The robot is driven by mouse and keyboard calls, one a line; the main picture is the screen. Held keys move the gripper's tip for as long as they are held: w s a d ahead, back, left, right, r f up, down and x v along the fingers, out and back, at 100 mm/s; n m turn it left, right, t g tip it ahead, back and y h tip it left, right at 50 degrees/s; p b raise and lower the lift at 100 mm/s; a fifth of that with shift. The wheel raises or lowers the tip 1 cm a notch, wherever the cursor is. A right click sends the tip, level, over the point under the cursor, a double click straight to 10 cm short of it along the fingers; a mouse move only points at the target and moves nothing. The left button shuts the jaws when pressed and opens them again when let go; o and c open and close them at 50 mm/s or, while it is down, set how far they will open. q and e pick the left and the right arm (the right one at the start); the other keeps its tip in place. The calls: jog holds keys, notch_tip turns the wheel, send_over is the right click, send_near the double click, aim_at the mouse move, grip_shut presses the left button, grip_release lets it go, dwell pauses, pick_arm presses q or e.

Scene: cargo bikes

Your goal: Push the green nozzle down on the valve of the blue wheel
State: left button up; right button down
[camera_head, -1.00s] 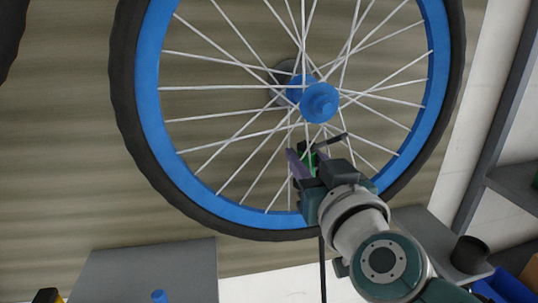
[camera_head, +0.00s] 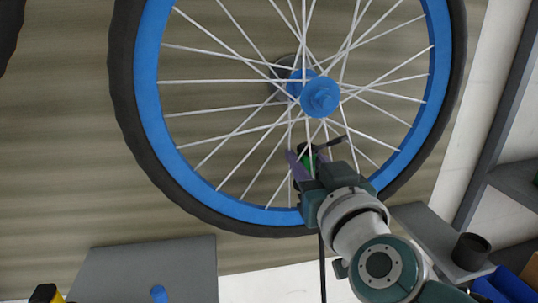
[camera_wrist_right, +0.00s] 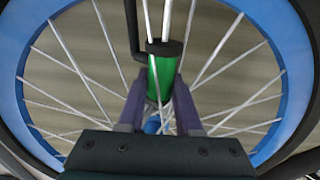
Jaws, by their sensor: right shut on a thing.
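The blue wheel (camera_head: 148,90) with a black tyre and white spokes fills the upper middle of the head view. Its rim also shows in the right wrist view (camera_wrist_right: 277,22). The green nozzle (camera_wrist_right: 165,80), with a black cap on its end, stands between the purple fingers of my right gripper (camera_wrist_right: 160,100). The right gripper also shows in the head view (camera_head: 305,162), in front of the lower spokes and inside the rim. It is shut on the nozzle. The valve cannot be made out. My left gripper is not in view.
A black lever or hose (camera_wrist_right: 133,30) runs to the nozzle's cap. A grey panel (camera_head: 120,270) with a blue peg (camera_head: 159,294) is at the lower left. A grey shelf (camera_head: 430,232) with a dark cup (camera_head: 470,250) is at the right.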

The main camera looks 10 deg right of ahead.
jog(key=shift+f+b, duration=0.3)
dwell(0.7)
jog(key=shift+c, duration=2)
grip_release()
jog(key=shift+s+p, duration=0.45)
jog(key=shift+s, duration=0.05)
jog(key=shift+s+d+p, duration=0.15)
jog(key=shift+s+p, duration=0.8)
jog(key=shift+s, duration=1)
jog(key=shift+s+d+p, duration=0.1)
jog(key=shift+s+p, duration=0.85)
jog(key=shift+s, duration=1.6)
